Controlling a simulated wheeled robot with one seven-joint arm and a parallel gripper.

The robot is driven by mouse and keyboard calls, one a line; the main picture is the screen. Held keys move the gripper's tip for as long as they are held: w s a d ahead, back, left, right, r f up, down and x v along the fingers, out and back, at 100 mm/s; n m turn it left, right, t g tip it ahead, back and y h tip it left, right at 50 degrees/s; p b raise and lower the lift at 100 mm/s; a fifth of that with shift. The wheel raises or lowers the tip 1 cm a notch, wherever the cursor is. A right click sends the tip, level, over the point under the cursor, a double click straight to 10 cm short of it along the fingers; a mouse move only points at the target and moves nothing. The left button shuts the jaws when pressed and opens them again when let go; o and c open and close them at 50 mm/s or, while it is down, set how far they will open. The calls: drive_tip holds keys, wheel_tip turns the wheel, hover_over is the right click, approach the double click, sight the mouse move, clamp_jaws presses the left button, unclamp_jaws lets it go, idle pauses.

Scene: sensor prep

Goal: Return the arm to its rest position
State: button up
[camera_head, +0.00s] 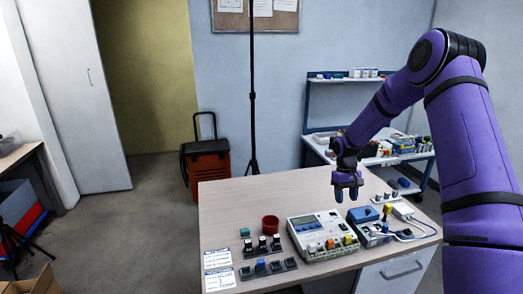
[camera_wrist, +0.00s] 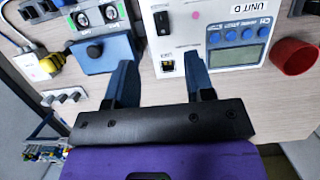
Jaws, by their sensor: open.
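My purple arm reaches in from the right in the head view. My gripper (camera_head: 347,192) hangs above the back part of the wooden table (camera_head: 240,194), near a blue box and a white test unit. In the wrist view my gripper (camera_wrist: 161,82) shows two blue fingers set well apart, with nothing between them. The white unit (camera_wrist: 212,32) marked "UNIT D" with a small screen lies beyond the fingers. The blue box (camera_wrist: 103,54) is to the left of it.
A blue-framed bench (camera_head: 383,160) stands behind my arm. A black pole (camera_head: 252,95) and an orange-black case (camera_head: 207,160) are at the back.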

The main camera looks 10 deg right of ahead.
drive_tip(key=s+a+r+t, duration=0.1)
drive_tip(key=s+a+r, duration=0.25)
drive_tip(key=r, duration=0.45)
drive_tip(key=s+a+r+t+h, duration=0.15)
drive_tip(key=s+r, duration=0.25)
drive_tip(key=r, duration=0.5)
drive_tip(key=s+a+r+t, duration=0.1)
drive_tip(key=s+a+r, duration=0.3)
drive_tip(key=r, duration=0.4)
drive_tip(key=s+a+r+t, duration=0.1)
drive_tip(key=s+a+r, duration=0.1)
drive_tip(key=s, duration=0.6)
drive_tip(key=s+a+r+t+y, duration=0.1)
drive_tip(key=s+r, duration=0.3)
drive_tip(key=s, duration=0.4)
drive_tip(key=s+a+r+t, duration=0.2)
drive_tip(key=s+a, duration=0.1)
drive_tip(key=s, duration=0.6)
drive_tip(key=shift+a+r+t+y, duration=0.15)
drive_tip(key=shift+r+t+y, duration=0.2)
drive_tip(key=shift+r, duration=0.05)
